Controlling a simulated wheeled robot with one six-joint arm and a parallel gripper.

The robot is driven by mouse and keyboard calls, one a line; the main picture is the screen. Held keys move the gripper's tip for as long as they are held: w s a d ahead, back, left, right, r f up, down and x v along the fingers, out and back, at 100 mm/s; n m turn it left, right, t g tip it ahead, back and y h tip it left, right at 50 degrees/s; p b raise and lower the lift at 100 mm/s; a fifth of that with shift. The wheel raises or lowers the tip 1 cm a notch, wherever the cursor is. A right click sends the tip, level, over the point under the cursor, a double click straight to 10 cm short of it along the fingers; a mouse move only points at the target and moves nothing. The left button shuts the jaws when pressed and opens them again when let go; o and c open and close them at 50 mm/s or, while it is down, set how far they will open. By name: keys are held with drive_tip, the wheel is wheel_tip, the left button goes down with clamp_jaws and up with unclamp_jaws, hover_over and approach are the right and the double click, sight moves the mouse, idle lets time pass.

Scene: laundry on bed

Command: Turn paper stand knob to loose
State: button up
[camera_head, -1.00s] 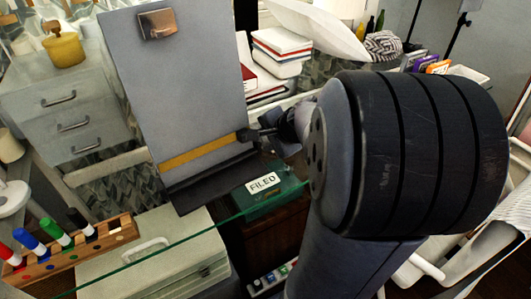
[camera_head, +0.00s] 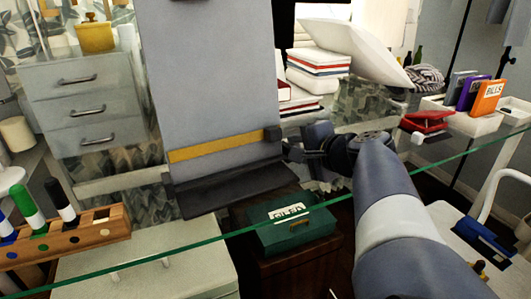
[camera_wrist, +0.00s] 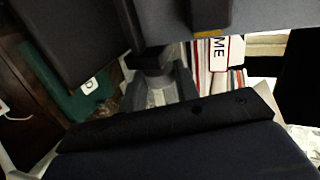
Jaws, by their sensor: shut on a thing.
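The paper stand (camera_head: 208,75) is a tall grey board with a yellow band across it and a black ledge at its foot. A dark block (camera_head: 272,133) sits at the right end of the band. My gripper (camera_head: 296,150) is at the stand's right side, just right of this block, shut on the knob, which my fingers mostly hide. In the wrist view the grey fingers (camera_wrist: 162,92) reach up to the dark knob (camera_wrist: 152,60), below the stand's grey board (camera_wrist: 270,16). The knob's turn angle cannot be told.
A green box (camera_head: 293,233) with a label stands below my gripper. A glass edge (camera_head: 215,237) crosses in front. A marker rack (camera_head: 65,238) is at left, drawers (camera_head: 90,105) behind it.

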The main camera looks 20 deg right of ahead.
drive_tip(key=shift+f+t+b, duration=0.15)
drive_tip(key=shift+t+b, duration=0.25)
drive_tip(key=shift+b, duration=0.85)
drive_tip(key=o, duration=1)
drive_tip(key=shift+c, duration=0.2)
drive_tip(key=p, duration=0.4)
drive_tip(key=shift+r+g, duration=0.3)
drive_tip(key=shift+g, duration=0.1)
drive_tip(key=g+p, duration=0.1)
drive_tip(key=p, duration=0.5)
drive_tip(key=g+p, duration=0.2)
drive_tip(key=p, duration=0.5)
drive_tip(key=r+g+p, duration=0.1)
drive_tip(key=g+p, duration=0.1)
drive_tip(key=p, duration=0.5)
drive_tip(key=shift+w+a, duration=0.1)
drive_tip(key=shift+w, duration=0.15)
drive_tip(key=g+p, duration=0.1)
drive_tip(key=p, duration=0.3)
drive_tip(key=g+p, duration=0.1)
drive_tip(key=p, duration=0.4)
drive_tip(key=g+p, duration=0.1)
drive_tip(key=p, duration=0.4)
drive_tip(key=shift+w+r+g+h, duration=0.15)
drive_tip(key=shift+w+g+h, duration=0.1)
drive_tip(key=shift+g+h, duration=0.15)
drive_tip(key=g+p, duration=0.2)
drive_tip(key=p, duration=0.8)
drive_tip(key=shift+w+g, duration=0.2)
drive_tip(key=shift+g, duration=0.2)
